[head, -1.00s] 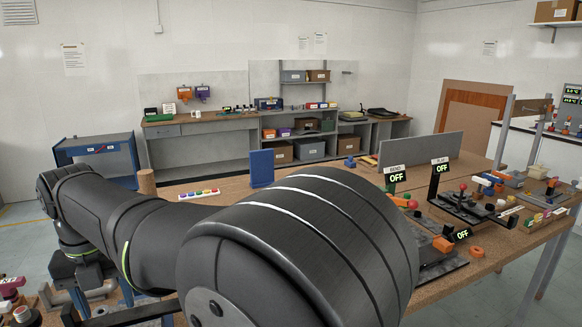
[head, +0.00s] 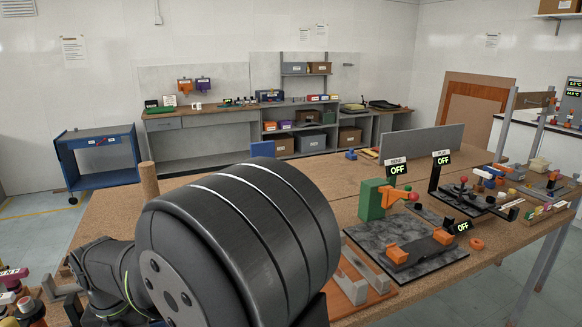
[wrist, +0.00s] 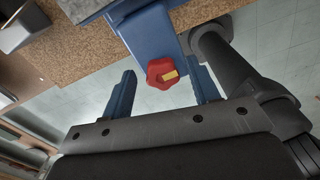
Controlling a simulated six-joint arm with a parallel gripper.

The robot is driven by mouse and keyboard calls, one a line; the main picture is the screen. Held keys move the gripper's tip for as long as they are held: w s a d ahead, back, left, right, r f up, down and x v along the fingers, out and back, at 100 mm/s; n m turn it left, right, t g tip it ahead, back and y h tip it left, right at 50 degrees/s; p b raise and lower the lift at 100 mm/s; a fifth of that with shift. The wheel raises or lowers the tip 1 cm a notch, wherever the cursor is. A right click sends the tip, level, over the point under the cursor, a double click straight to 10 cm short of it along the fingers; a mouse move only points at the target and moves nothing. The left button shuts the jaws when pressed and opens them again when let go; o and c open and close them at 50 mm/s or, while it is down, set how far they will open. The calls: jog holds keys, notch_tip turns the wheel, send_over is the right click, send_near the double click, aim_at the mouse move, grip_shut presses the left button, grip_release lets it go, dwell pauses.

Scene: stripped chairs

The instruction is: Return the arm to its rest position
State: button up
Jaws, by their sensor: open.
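My gripper (wrist: 164,74) shows in the wrist view with its two dark blue fingers spread apart and nothing visibly held. The knob is at a blue bracket (wrist: 165,35) by the table edge. In the head view my dark arm fills the lower left and middle, and the gripper is hidden there.
The wooden table (head: 346,208) carries a green block with an orange clamp (head: 372,200), a grey mottled plate (head: 405,241), and OFF displays (head: 398,169). A wooden post (head: 149,178) stands left of my arm. A blue cart (head: 100,160) and back bench (head: 215,121) stand beyond.

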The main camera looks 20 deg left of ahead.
jog(key=m, duration=0.3)
jog(key=shift+m, duration=0.4)
jog(key=m, duration=0.3)
jog(key=shift+m, duration=0.4)
jog(key=m, duration=0.6)
dwell(0.3)
